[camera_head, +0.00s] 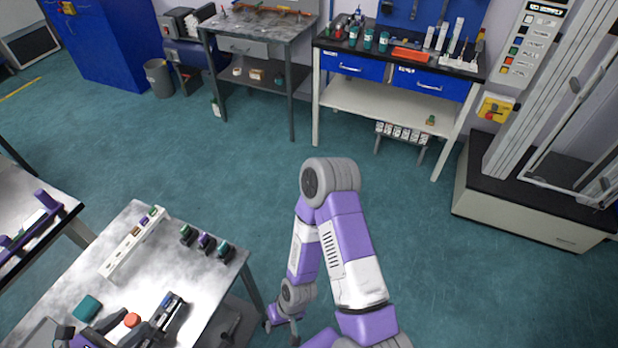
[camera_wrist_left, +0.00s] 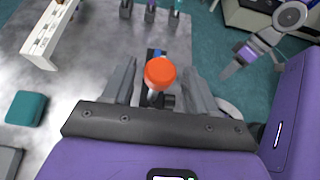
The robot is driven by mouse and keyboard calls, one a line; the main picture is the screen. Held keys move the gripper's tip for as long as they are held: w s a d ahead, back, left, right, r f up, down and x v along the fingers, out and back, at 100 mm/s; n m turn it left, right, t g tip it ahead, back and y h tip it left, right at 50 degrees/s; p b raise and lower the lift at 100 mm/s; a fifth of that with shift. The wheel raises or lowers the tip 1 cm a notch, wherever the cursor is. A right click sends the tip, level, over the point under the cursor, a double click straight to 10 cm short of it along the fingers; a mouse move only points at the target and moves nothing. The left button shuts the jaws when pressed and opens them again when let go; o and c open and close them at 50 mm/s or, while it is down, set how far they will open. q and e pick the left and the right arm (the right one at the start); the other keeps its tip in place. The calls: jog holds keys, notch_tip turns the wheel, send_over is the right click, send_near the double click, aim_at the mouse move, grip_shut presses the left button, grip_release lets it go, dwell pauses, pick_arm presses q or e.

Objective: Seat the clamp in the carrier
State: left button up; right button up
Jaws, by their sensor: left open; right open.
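My left gripper (camera_head: 130,326) is open low over the near worktable, and its two fingers show in the left wrist view (camera_wrist_left: 159,82). A part with a round orange-red knob (camera_head: 132,320) appears between the fingers, with a gap on each side; the knob also shows in the left wrist view (camera_wrist_left: 160,73). Its lower body is mostly hidden, with dark and blue pieces behind it. I cannot tell for sure which part is the clamp or the carrier. My right gripper (camera_head: 282,328) is open and empty, right of the table.
The worktable (camera_head: 180,280) bears a long white rack (camera_head: 125,255), several small dark blocks in a row (camera_head: 206,242) and a teal block (camera_head: 87,308). Bare tabletop lies between them. Open floor separates this table from the benches at the back.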

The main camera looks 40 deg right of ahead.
pick_arm(q)
jog(key=c, duration=1)
jog(key=shift+r+p, duration=2.7)
jog(key=shift+r, duration=0.4)
jog(key=shift+f, duration=0.1)
